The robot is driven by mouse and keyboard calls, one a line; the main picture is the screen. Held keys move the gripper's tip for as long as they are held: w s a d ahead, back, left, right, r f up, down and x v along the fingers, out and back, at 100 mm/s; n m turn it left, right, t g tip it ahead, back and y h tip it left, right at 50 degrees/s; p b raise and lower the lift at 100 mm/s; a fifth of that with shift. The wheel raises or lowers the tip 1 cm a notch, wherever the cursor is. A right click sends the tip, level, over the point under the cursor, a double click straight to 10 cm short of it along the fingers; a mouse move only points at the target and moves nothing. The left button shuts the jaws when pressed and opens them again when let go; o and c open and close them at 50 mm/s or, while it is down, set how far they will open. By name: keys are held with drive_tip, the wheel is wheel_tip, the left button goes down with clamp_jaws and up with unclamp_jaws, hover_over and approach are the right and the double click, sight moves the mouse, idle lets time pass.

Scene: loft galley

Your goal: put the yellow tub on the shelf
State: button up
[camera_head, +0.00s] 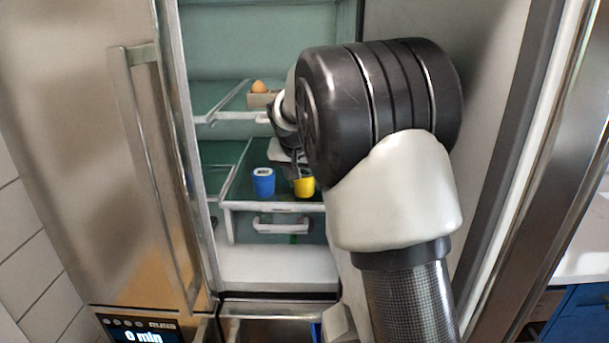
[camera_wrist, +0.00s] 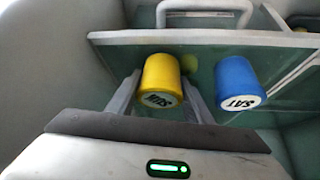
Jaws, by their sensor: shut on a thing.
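The yellow tub (camera_head: 305,187) is inside the open fridge, at the level of the green glass shelf (camera_head: 236,186), partly hidden by my arm. In the wrist view the yellow tub (camera_wrist: 161,80) sits between my two fingers, its dark-lettered white label facing the camera. My gripper (camera_wrist: 160,93) is shut on it; the gripper also shows in the head view (camera_head: 296,168). A yellow reflection shows beside the tub on the glass. I cannot tell whether its base touches the shelf. A blue tub (camera_head: 263,182) stands to its left; in the wrist view the blue tub (camera_wrist: 238,82), marked SAT, is to the right.
A brown egg (camera_head: 259,87) sits in a carton (camera_head: 262,100) on the shelf above. A drawer with a white handle (camera_head: 281,225) is below the glass shelf. The steel door (camera_head: 135,160) borders the left. The glass left of the blue tub is clear.

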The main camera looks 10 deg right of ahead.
sight(303, 175)
drive_tip(key=shift+f, duration=0.15)
drive_tip(key=o, duration=1.1)
drive_tip(key=shift+o, duration=0.2)
drive_tip(key=shift+s+a+r, duration=0.1)
drive_tip(key=shift+s+r, duration=0.05)
drive_tip(key=shift+r, duration=0.3)
drive_tip(key=v, duration=0.3)
drive_tip(key=shift+s+a+f, duration=0.1)
drive_tip(key=shift+s+f, duration=0.05)
drive_tip(key=shift+s, duration=0.05)
drive_tip(key=s+a+b, duration=0.2)
drive_tip(key=s+a, duration=0.2)
drive_tip(key=s, duration=0.6)
drive_tip(key=shift+s, duration=0.25)
drive_tip(key=shift+a+f, duration=0.1)
